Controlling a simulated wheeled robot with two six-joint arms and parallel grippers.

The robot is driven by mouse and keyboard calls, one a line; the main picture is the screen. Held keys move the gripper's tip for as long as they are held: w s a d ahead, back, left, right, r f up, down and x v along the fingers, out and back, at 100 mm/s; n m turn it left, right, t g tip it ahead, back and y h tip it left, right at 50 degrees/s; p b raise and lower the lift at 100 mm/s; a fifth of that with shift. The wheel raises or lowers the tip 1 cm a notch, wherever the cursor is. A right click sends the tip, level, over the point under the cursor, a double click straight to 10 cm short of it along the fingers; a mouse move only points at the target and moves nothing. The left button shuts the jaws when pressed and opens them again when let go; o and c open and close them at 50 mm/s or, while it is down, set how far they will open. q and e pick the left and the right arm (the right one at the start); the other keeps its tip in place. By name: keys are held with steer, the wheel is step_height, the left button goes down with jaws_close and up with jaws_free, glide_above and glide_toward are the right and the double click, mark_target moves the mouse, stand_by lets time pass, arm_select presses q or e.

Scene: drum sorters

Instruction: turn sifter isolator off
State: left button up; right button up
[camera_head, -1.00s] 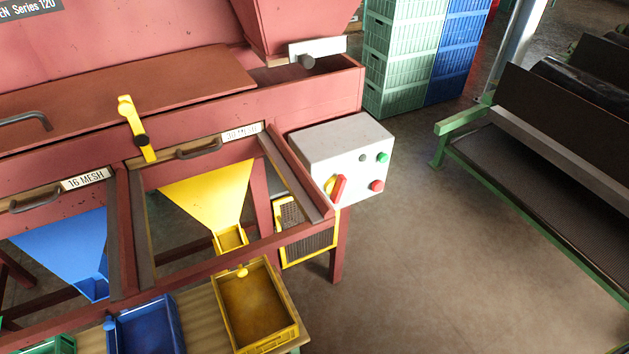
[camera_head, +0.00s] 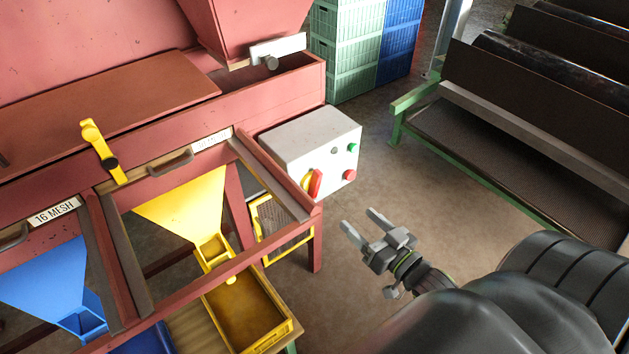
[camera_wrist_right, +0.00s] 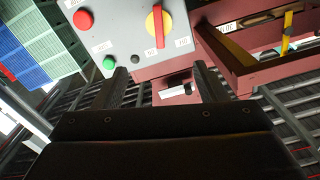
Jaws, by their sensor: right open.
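The sifter isolator is a red rotary handle (camera_head: 315,183) on a yellow plate, on the front of a grey control box (camera_head: 312,143) fixed to the red sifter's right end. In the right wrist view the red handle (camera_wrist_right: 158,26) stands upright on its yellow disc, near the top, with small labels below it. My right gripper (camera_head: 362,222) is open and empty, below and to the right of the box, apart from the handle. Its two fingers also show in the right wrist view (camera_wrist_right: 160,85), below the handle. My left gripper is not in view.
A green button (camera_head: 352,147) and a red button (camera_head: 349,175) sit right of the handle. The red sifter frame (camera_head: 316,245) and yellow chute (camera_head: 190,210) are left. Stacked crates (camera_head: 340,50) stand behind. Open floor (camera_head: 400,180) lies right of the box.

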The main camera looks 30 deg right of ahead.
glide_toward(319, 182)
steer(key=w+p, duration=0.1)
steer(key=w, duration=0.2)
steer(key=w+p, duration=0.2)
steer(key=w, duration=0.1)
steer(key=w+p, duration=0.1)
steer(key=w, duration=0.2)
steer(key=shift+a, duration=0.4)
steer(key=shift+w, duration=0.65)
steer(key=shift+c, duration=0.4)
steer(key=c, duration=0.9)
